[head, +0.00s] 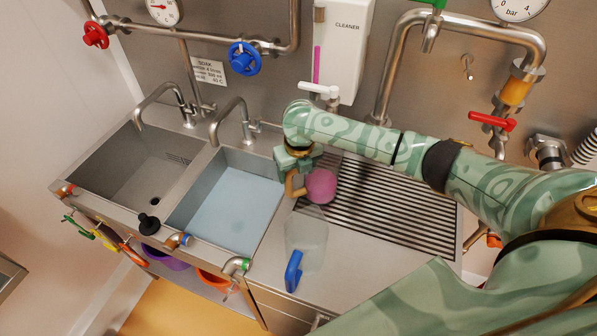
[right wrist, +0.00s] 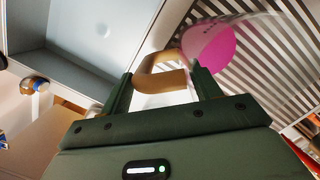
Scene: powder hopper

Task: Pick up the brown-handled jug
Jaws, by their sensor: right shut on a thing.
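The brown-handled jug (head: 321,187) holds pink liquid and stands at the left end of the ribbed drainboard, just right of the water-filled basin. Its brown handle (right wrist: 160,80) points left, toward the basin. My right gripper (head: 292,176) is at the handle. In the right wrist view the handle sits between its two fingers, and the jug's pink contents (right wrist: 210,48) show just beyond. The gripper is shut on the handle. The jug's clear walls are hard to make out. My left gripper is not in view.
A clear jug with a blue handle (head: 293,271) stands close in front, on the smooth counter. The water-filled basin (head: 230,205) and an empty basin (head: 140,170) lie left. Taps (head: 246,125) and a cleaner dispenser (head: 341,45) stand behind. The drainboard (head: 400,205) is clear to the right.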

